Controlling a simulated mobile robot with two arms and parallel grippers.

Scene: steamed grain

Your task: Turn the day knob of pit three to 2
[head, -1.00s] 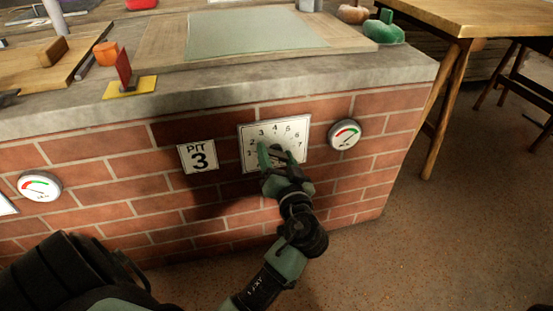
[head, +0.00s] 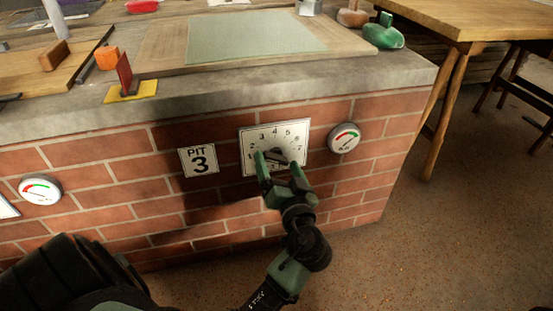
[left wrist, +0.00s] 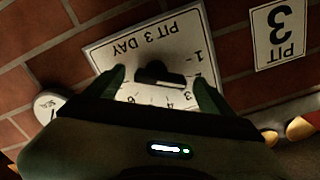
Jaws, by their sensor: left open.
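The white day plate of pit three (head: 301,131) is on the brick front, with numbers in an arc around a dark knob (head: 278,155). In the left wrist view the plate (left wrist: 100,53) is upside down and reads PIT 3 DAY. There the knob (left wrist: 160,76) is a dark bar, lying roughly crosswise, with one end toward the 1 and 2 side; its exact setting is hard to tell. My left gripper (head: 279,165) is open, its fingers (left wrist: 162,86) on either side of the knob with gaps. My right gripper is not in view.
A PIT 3 sign (head: 199,160) is left of the plate, and a round gauge (head: 344,137) is to its right. The stone counter edge (head: 220,101) runs above. A wooden table (head: 480,20) stands at the right.

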